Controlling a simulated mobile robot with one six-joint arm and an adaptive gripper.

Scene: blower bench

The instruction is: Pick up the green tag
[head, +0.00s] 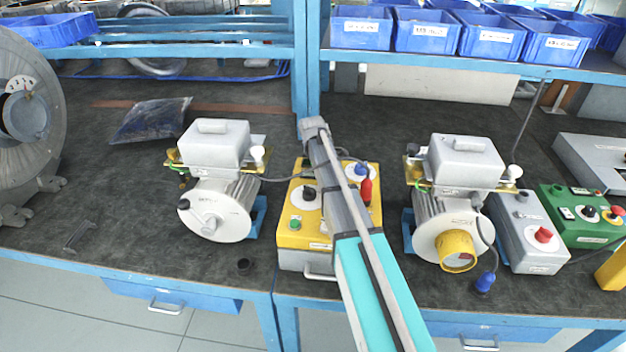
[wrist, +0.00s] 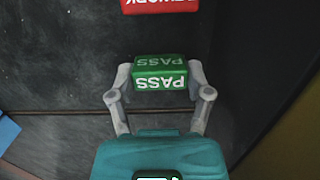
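The green tag (wrist: 160,74) is a small block with white "PASS" lettering on its top and front faces. In the wrist view it sits between the two grey fingers of my gripper (wrist: 160,76). The fingers lean inward and their tips meet the tag's left and right sides, with no clear gap. I cannot tell whether the tag is lifted off the dark surface. In the head view neither the tag nor the fingertips can be made out.
A red "REWORK" tag (wrist: 159,5) lies just beyond the green one. On the bench (head: 120,235) are a yellow control box (head: 292,240), two blower motors (head: 215,205) (head: 445,215), a grey box (head: 528,235) and a green box (head: 580,215). Blue bins (head: 430,35) line the shelf.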

